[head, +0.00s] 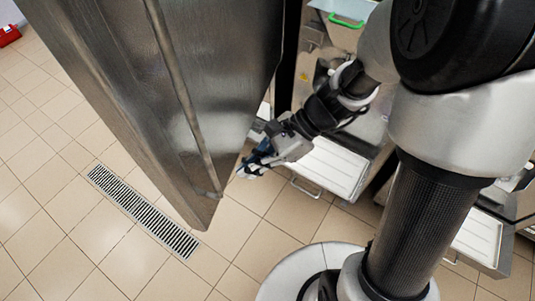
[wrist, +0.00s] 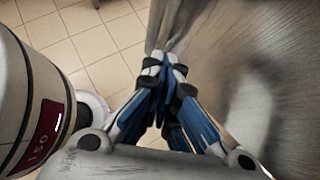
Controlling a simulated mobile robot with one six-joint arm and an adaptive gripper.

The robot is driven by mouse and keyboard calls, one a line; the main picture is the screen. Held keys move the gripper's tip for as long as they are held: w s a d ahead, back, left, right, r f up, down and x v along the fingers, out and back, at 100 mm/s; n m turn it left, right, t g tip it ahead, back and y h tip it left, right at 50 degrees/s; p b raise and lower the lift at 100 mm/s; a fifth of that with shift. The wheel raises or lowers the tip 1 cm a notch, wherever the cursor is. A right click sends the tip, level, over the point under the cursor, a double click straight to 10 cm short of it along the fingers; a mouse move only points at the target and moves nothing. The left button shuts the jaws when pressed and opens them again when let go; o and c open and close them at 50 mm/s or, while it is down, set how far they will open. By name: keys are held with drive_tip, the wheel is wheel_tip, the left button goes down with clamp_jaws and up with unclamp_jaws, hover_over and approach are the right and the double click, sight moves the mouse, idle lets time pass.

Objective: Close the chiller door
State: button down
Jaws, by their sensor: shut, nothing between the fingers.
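The chiller door (head: 165,90) is a large brushed-metal panel standing open across the left and middle of the head view. A long vertical ridge runs down it. My gripper (head: 243,172) is at the door's right side, low down near its lower part. In the wrist view my gripper (wrist: 164,62) has its blue fingers together with nothing between them. The door's metal surface (wrist: 250,60) fills the right of the wrist view, close beside the fingers. I cannot tell whether the fingertips touch it.
A floor drain grate (head: 143,211) lies in the tiled floor below the door. Steel machines with white trays (head: 332,167) stand behind my arm. A green handle (head: 346,20) shows at the top and a red object (head: 9,35) at far left. Floor at left is clear.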

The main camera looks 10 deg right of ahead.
drive_tip(key=shift+s+a+r, duration=0.1)
drive_tip(key=shift+s+a, duration=0.1)
drive_tip(key=shift+a, duration=0.75)
drive_tip(key=shift+s+a, duration=0.15)
drive_tip(key=shift+a, duration=0.75)
drive_tip(key=shift+a, duration=0.1)
